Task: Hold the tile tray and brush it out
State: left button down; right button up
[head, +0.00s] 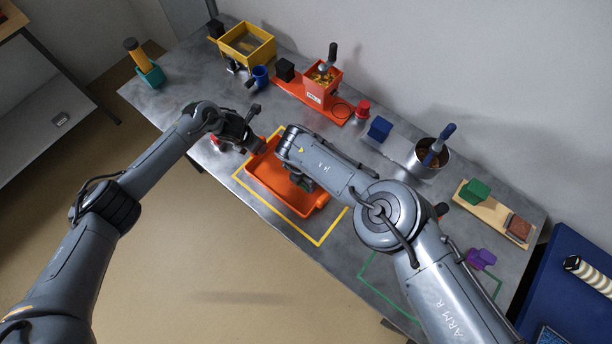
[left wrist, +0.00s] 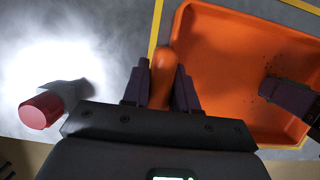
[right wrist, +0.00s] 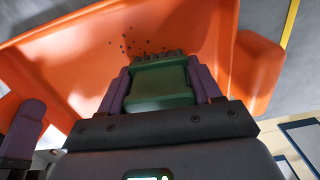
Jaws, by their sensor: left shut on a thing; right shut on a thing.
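The orange tile tray (head: 270,176) lies within the yellow outline on the bench. My left gripper (left wrist: 160,85) is shut on the orange handle (left wrist: 162,68) at the tray's left end. My right gripper (right wrist: 162,88) is shut on a green brush (right wrist: 160,82), with its dark bristles toward the tray floor. Several dark specks (right wrist: 138,46) lie on the tray floor just past the bristles. The brush is mostly hidden by my right arm in the head view. Whether the bristles touch the floor is unclear.
A yellow outline (head: 318,244) surrounds the tray. A red-ended object (left wrist: 42,108) lies left of my left gripper. An orange hopper stand (head: 322,86), a blue block (head: 379,128) and a metal pot (head: 428,160) stand along the back. The bench front edge is close to the tray.

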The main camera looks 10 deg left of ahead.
aim_at(296, 195)
jog(key=shift+s+a+r, duration=0.1)
jog(key=shift+s+a, duration=0.25)
jog(key=shift+s, duration=0.35)
jog(key=shift+s+a+f, duration=0.1)
jog(key=shift+s+a, duration=0.3)
jog(key=shift+s, duration=0.25)
jog(key=shift+s+a+r, duration=0.1)
jog(key=shift+s+a, duration=0.25)
jog(key=shift+s, duration=0.35)
jog(key=shift+w, duration=0.1)
jog(key=shift+w+d+f, duration=0.15)
jog(key=shift+w+d, duration=0.35)
jog(key=shift+w, duration=0.35)
jog(key=shift+w+d+f, duration=0.1)
jog(key=shift+w+d, duration=0.4)
jog(key=shift+w, duration=0.35)
jog(key=shift+w+d+r, duration=0.1)
jog(key=shift+w+d, duration=0.25)
jog(key=shift+w, duration=0.3)
jog(key=shift+r, duration=0.15)
jog(key=shift+a+r, duration=0.1)
jog(key=shift+r, duration=2.85)
pick_arm(q)
jog(key=c, duration=0.8)
grip_release()
